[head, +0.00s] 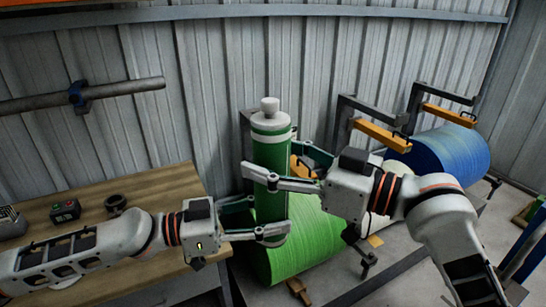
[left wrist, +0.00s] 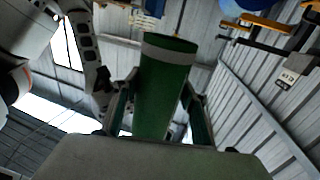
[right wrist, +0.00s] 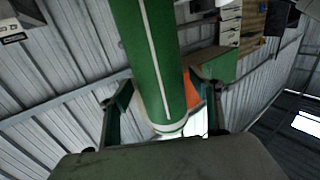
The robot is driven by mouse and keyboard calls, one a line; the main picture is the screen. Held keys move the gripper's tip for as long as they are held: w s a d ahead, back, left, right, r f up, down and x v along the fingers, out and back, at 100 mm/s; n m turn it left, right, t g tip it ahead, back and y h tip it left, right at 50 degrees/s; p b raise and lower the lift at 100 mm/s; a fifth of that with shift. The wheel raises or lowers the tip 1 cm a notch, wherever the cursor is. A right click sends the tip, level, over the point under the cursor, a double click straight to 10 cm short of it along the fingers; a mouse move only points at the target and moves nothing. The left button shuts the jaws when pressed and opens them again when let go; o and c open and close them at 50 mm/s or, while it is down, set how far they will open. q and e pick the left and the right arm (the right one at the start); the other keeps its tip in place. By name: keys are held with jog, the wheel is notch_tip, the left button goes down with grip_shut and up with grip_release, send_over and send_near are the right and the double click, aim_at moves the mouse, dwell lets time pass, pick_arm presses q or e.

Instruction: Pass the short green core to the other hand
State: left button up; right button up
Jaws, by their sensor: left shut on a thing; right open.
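The short green core (head: 271,153) stands upright in the middle of the head view, with white bands and a white knob on top. My left gripper (head: 270,234) is shut on its lower part. My right gripper (head: 280,170) is open, with its fingers on either side of the upper part. In the left wrist view the core (left wrist: 165,85) rises between the left fingers (left wrist: 160,110). In the right wrist view the core (right wrist: 150,60) lies between the spread right fingers (right wrist: 165,105). I cannot tell whether the right fingers touch it.
A wooden bench (head: 160,188) stands at the left, with a small button box (head: 66,210) and a dark ring (head: 115,202) on it. A large green roll (head: 312,240) lies behind the core. A blue roll (head: 442,152) and orange-armed stands (head: 384,135) are at the right.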

jog(key=c, duration=1.4)
pick_arm(q)
jog(key=o, duration=1.6)
pick_arm(e)
jog(key=shift+r, duration=0.1)
jog(key=shift+c, duration=1.2)
